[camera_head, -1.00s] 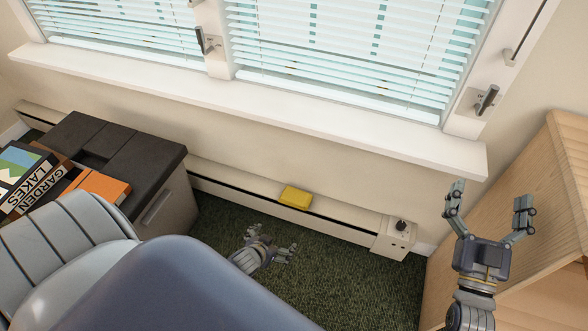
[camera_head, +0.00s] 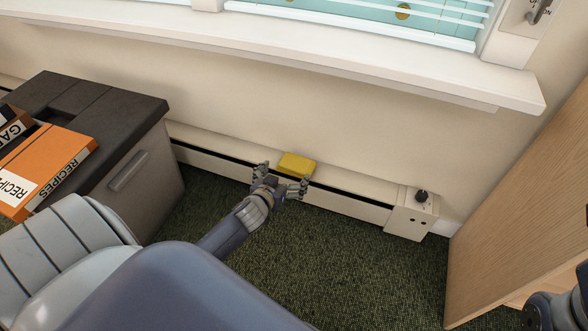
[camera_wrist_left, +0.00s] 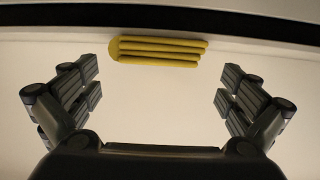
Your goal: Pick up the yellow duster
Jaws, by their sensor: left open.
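The yellow duster (camera_head: 297,163) lies on top of the low white baseboard heater against the wall. It looks like a folded block. My left gripper (camera_head: 283,178) is open and empty, right in front of the duster on its near side. In the left wrist view the duster (camera_wrist_left: 157,49) shows its layered folds beyond the fingertips, centred a little left between the open fingers (camera_wrist_left: 158,88). It is not between the fingers. Of my right arm only a part shows at the lower right edge of the head view; its fingers cannot be made out.
The baseboard heater (camera_head: 350,202) runs along the wall and ends in a box with a dark knob (camera_head: 421,196). A dark-topped cabinet (camera_head: 90,105) with orange books (camera_head: 45,165) stands at left. A wooden panel (camera_head: 520,200) stands at right. Green carpet (camera_head: 340,260) lies clear between.

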